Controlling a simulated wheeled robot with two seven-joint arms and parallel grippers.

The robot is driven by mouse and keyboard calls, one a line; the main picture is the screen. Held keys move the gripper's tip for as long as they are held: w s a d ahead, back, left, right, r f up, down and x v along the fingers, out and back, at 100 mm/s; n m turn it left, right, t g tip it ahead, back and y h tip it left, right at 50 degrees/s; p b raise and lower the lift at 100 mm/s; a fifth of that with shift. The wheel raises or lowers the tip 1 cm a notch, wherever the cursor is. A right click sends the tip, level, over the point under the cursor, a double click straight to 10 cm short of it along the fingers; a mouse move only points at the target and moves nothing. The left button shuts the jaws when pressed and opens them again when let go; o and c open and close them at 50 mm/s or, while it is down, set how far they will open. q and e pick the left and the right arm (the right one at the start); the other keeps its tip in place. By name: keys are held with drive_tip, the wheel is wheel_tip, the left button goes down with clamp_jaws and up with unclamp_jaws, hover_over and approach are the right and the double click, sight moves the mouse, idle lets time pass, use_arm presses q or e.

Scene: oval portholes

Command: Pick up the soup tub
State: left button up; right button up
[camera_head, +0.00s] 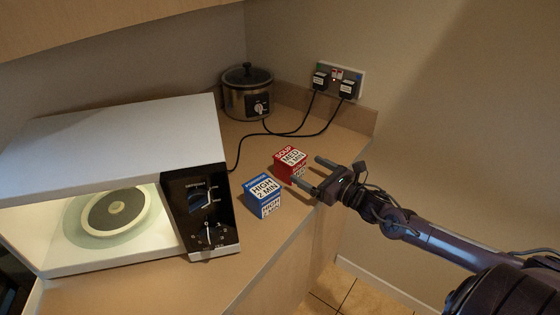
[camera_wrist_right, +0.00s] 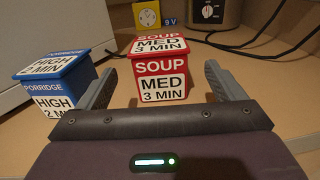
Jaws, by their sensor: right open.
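The soup tub (camera_head: 291,158) is a red and white box marked "SOUP MED 3 MIN", standing on the counter right of the microwave. In the right wrist view the soup tub (camera_wrist_right: 160,75) stands upright straight ahead, framed by the two fingers. My right gripper (camera_head: 309,172) is open and comes in from the right, its fingertips close to the tub. In the right wrist view the right gripper's (camera_wrist_right: 160,85) fingers are spread with nothing held between them; whether they touch the tub I cannot tell. My left gripper is not in view.
A blue porridge tub (camera_head: 263,198) stands left of the soup tub, near the left finger in the wrist view (camera_wrist_right: 52,80). The open, lit microwave (camera_head: 115,130) fills the left. A slow cooker (camera_head: 247,95) and black cables (camera_head: 300,134) lie behind. The counter's front edge is close.

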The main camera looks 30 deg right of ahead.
sight(290, 160)
drive_tip(key=shift+w+a+r, duration=0.15)
drive_tip(key=shift+w+a, duration=0.05)
drive_tip(key=shift+w, duration=0.35)
drive_tip(key=shift+w+a, duration=0.1)
drive_tip(key=shift+w, duration=0.5)
drive_tip(key=shift+w+a, duration=0.1)
drive_tip(key=shift+w, duration=0.05)
drive_tip(key=shift+w+a+r+p, duration=0.1)
drive_tip(key=shift+w+p, duration=0.2)
drive_tip(key=shift+p, duration=0.05)
drive_tip(key=p+x, duration=0.1)
drive_tip(key=x, duration=0.2)
drive_tip(key=shift+w, duration=0.15)
drive_tip(key=shift+w+a+f, duration=0.25)
drive_tip(key=shift+w+f, duration=0.05)
drive_tip(key=shift+w, duration=0.25)
use_arm(q)
wheel_tip(290, 160, up, 2)
drive_tip(key=shift+s+d, duration=0.1)
